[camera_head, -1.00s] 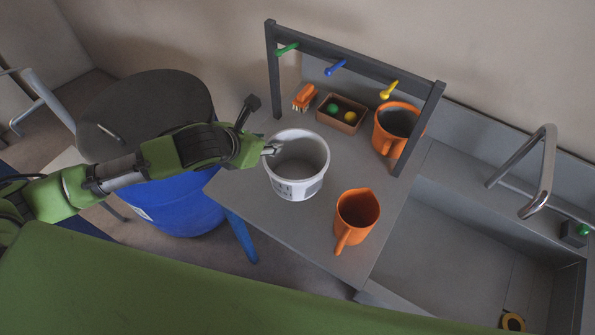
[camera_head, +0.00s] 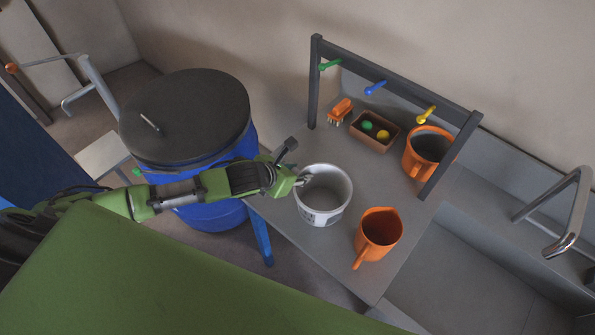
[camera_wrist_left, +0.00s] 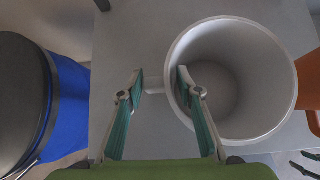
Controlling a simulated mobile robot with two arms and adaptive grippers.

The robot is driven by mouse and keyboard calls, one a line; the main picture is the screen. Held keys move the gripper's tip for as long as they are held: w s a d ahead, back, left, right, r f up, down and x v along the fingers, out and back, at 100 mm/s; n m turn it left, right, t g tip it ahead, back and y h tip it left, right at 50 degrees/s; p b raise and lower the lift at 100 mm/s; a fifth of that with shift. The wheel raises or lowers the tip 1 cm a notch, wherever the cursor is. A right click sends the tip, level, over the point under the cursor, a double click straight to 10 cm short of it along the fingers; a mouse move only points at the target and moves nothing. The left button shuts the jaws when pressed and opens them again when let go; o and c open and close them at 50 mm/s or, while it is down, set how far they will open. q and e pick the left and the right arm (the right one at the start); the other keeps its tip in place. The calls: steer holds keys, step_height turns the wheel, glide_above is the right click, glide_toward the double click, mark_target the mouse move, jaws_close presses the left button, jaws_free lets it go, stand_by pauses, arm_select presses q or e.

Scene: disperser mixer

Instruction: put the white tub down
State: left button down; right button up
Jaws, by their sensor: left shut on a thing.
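The white tub (camera_head: 322,212) is upright at the left part of the grey table (camera_head: 300,239). It also shows in the left wrist view (camera_wrist_left: 285,60), and it looks empty. My left gripper (camera_head: 304,181) is shut on the tub's left side. In the left wrist view, one finger of this gripper (camera_wrist_left: 161,78) is inside the rim and the other is outside, with a pale piece of the tub between them. I cannot tell whether the tub's base touches the table. Dark parts at the lower right of the wrist view may be my right gripper.
An orange jug (camera_head: 381,229) stands close to the tub's right. Behind are a brown box (camera_head: 372,139) with balls, an orange brush (camera_head: 341,108), another orange jug (camera_head: 418,160) and a rack (camera_head: 394,79). A blue drum (camera_head: 213,214) stands left; a sink lies right.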

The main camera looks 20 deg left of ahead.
arm_select(q)
steer(key=c, duration=1.8)
jaws_free()
steer(key=shift+f, duration=0.1)
steer(key=o, duration=0.3)
steer(key=shift+o, duration=0.2)
arm_select(e)
steer(key=shift+s, duration=0.65)
arm_select(q)
steer(key=b+v, duration=0.1)
steer(key=v, duration=1.1)
steer(key=shift+b, duration=0.3)
arm_select(e)
steer(key=shift+w+d+f, duration=0.1)
steer(key=shift+w+f, duration=0.05)
steer(key=shift+f, duration=0.25)
steer(key=shift+w+d+f, duration=0.1)
steer(key=shift+f, duration=0.3)
